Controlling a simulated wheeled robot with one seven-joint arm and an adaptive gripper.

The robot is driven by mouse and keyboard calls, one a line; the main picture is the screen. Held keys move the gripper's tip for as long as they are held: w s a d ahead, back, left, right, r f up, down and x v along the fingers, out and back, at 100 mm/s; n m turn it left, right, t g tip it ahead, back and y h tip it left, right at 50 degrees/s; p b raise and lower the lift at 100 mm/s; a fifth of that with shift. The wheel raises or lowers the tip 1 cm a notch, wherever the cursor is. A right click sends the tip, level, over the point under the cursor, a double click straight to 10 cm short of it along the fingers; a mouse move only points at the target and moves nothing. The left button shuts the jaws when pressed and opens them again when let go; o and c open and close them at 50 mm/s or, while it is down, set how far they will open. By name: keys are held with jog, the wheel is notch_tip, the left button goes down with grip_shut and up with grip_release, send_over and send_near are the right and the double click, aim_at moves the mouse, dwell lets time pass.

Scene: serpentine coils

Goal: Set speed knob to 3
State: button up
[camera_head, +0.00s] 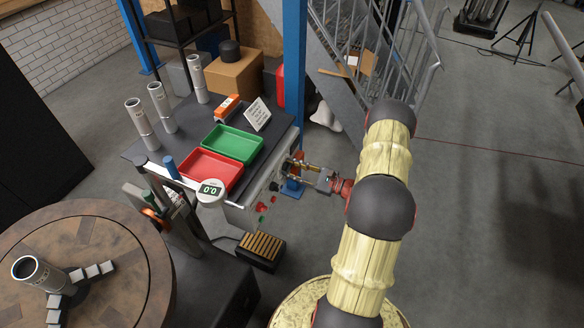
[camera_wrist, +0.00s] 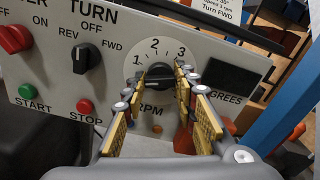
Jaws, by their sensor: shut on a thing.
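The speed knob (camera_wrist: 160,72) is a black knob on a pale control panel (camera_wrist: 122,62). My gripper (camera_wrist: 157,82) is shut on the knob, with a gold-padded finger on each side. In the head view my gripper (camera_head: 288,171) is at the panel on the table's right front side, and the knob is hidden there.
Left of the knob are a TURN knob (camera_wrist: 86,56), a red knob (camera_wrist: 14,39), a green START button (camera_wrist: 27,91) and a red STOP button (camera_wrist: 84,106). A blue post (camera_wrist: 280,98) stands to the right. A round display (camera_head: 210,190) reads 0.0.

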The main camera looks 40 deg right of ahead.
jog(key=m+p, duration=0.3)
jog(key=m, duration=0.4)
jog(key=shift+r, duration=0.1)
jog(key=m+p, duration=0.3)
jog(key=m, duration=0.3)
jog(key=shift+m, duration=0.4)
jog(key=m+p, duration=0.3)
jog(key=m, duration=0.9)
jog(key=shift+m, duration=0.4)
jog(key=o, duration=1.2)
jog(key=shift+c, duration=0.2)
jog(key=shift+s+d, duration=0.1)
jog(key=shift+s, duration=0.05)
